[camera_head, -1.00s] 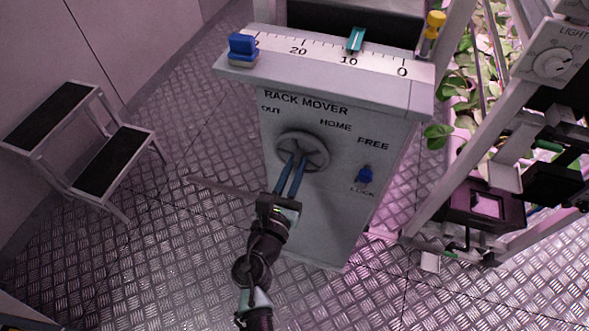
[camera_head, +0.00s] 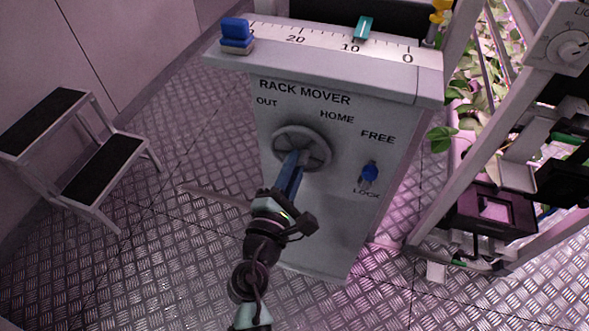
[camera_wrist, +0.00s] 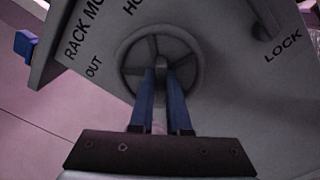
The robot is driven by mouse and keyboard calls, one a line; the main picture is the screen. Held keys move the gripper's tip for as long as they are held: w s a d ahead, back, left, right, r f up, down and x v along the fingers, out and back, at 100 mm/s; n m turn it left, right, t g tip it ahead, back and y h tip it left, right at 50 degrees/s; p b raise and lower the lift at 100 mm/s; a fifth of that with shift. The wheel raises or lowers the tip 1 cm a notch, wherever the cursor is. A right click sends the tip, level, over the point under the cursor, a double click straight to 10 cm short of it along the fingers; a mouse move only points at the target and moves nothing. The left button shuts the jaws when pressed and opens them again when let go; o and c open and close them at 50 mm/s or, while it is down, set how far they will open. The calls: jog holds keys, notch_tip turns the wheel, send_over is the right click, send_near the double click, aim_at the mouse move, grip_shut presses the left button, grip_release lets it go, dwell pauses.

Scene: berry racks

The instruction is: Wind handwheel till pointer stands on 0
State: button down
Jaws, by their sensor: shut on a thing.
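The grey handwheel (camera_head: 322,152) is on the front of the light grey rack mover box (camera_head: 320,225); it also shows in the wrist view (camera_wrist: 193,82). My gripper (camera_head: 296,156) is at the wheel's centre. Its two blue fingers (camera_wrist: 160,72) are shut on the hub or its handle; the exact contact is partly hidden. The teal pointer (camera_head: 364,28) stands above the white scale (camera_head: 325,40), slightly to the 0 side of 10. The 0 is near the scale's right end.
A blue block (camera_head: 235,32) is at the scale's left end, a yellow piece (camera_head: 440,10) beyond the right. A step stool (camera_head: 85,165) stands left; a plant rack (camera_head: 480,150) stands right.

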jog(key=shift+f+m+b, duration=0.2)
jog(key=shift+m+b, duration=2.7)
jog(key=shift+m, duration=1.25)
jog(key=shift+f+m+b, duration=0.15)
jog(key=shift+m+b, duration=2.75)
jog(key=shift+m, duration=1.25)
jog(key=c, duration=0.9)
grip_release()
jog(key=shift+s, duration=0.15)
jog(key=v, duration=1.2)
jog(key=shift+s+a+r+p, duration=0.15)
jog(key=shift+s+a+p, duration=0.05)
jog(key=shift+s+p, duration=0.2)
